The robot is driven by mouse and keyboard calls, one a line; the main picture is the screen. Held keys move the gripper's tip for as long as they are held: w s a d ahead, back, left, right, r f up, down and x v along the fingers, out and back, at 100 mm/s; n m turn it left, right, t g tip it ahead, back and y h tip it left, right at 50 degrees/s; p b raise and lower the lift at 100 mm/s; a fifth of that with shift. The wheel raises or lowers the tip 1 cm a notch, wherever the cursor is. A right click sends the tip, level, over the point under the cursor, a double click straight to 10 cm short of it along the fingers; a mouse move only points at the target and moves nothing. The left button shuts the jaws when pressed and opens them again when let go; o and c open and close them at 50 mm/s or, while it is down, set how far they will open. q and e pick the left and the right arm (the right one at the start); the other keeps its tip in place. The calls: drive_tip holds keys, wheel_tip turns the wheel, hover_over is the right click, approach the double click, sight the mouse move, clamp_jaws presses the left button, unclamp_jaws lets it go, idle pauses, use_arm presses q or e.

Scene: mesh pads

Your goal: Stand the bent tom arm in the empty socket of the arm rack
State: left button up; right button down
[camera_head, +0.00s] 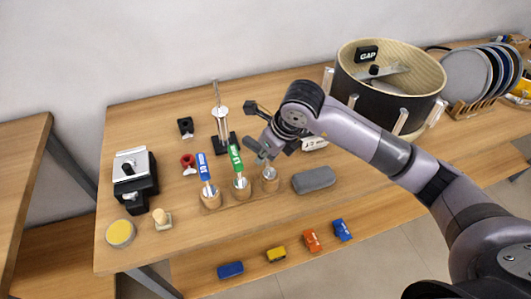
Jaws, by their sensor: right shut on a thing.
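The arm rack (226,200) is a wooden strip with three round sockets, near the front of the table. An upright arm with a blue tag (204,167) stands in its left socket, and one with a green tag (236,158) in its middle socket. My right gripper (262,153) is above the right socket and shut on the bent tom arm (270,172). Only a short silver part of that arm shows, at the right socket; the gripper hides the rest. I cannot tell whether it is seated or just above. My left gripper is not in view.
A grey case (314,180) lies right of the rack. A metal stand (220,120) rises behind it. A drum shell (388,85) stands at the back right, beside a rack of discs (466,76). A black-and-silver device (135,177) is at left. Small coloured blocks lie on the lower shelf.

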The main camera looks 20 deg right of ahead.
drive_tip(key=c, duration=1.4)
unclamp_jaws()
drive_tip(key=shift+r, duration=0.1)
drive_tip(key=v, duration=1.1)
drive_tip(key=shift+s+r, duration=0.15)
drive_tip(key=shift+r, duration=0.2)
drive_tip(key=shift+d, duration=0.1)
